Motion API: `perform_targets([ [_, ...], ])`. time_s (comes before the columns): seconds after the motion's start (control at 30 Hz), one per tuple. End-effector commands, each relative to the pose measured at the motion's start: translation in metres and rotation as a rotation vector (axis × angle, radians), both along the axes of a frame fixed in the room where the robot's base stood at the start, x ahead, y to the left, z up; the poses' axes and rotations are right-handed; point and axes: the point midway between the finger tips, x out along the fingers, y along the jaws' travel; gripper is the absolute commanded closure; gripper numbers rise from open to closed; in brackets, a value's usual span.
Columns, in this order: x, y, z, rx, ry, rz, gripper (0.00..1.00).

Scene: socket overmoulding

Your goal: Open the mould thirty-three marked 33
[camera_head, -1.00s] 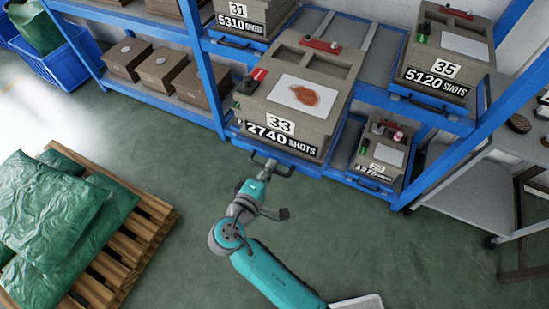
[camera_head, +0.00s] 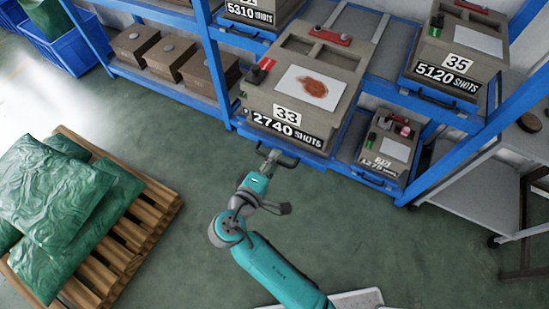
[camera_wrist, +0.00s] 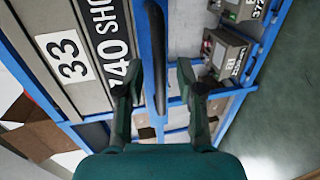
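Mould 33 (camera_head: 268,103) is a beige block with "33" and "2740 SHOTS" plates on its front. A white sheet with an orange-brown patch lies on its top, with a red bar (camera_head: 331,36) at the back and a red-and-black fitting at the left corner. It sits on a blue tray, forward of its neighbours. My gripper (camera_head: 272,158) is at the dark handle below the mould's front. In the wrist view my gripper (camera_wrist: 160,92) has its fingers apart, with the dark handle bar (camera_wrist: 155,45) seen between them. Gaps show on both sides of the bar.
Mould 35 (camera_head: 488,30) stands right, mould 31 (camera_head: 275,5) behind left, and a smaller mould (camera_head: 372,157) lower right, on blue racking. Brown boxes (camera_head: 174,58) fill a lower left shelf. A pallet (camera_head: 150,215) with green sacks stands left. Floor between is clear.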

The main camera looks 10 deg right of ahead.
Motion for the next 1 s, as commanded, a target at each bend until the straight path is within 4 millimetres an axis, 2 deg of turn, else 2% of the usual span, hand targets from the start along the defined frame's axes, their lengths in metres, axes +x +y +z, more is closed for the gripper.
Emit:
perform_targets([
  [0.5, -0.069, 0.052, 0.018, 0.0, 0.0, 0.005, 0.63],
  [0.7, -0.084, 0.061, 0.022, 0.0, 0.0, 0.002, 0.63],
  [1.0, -0.087, 0.063, 0.022, 0.0, 0.0, 0.001, 0.63],
])
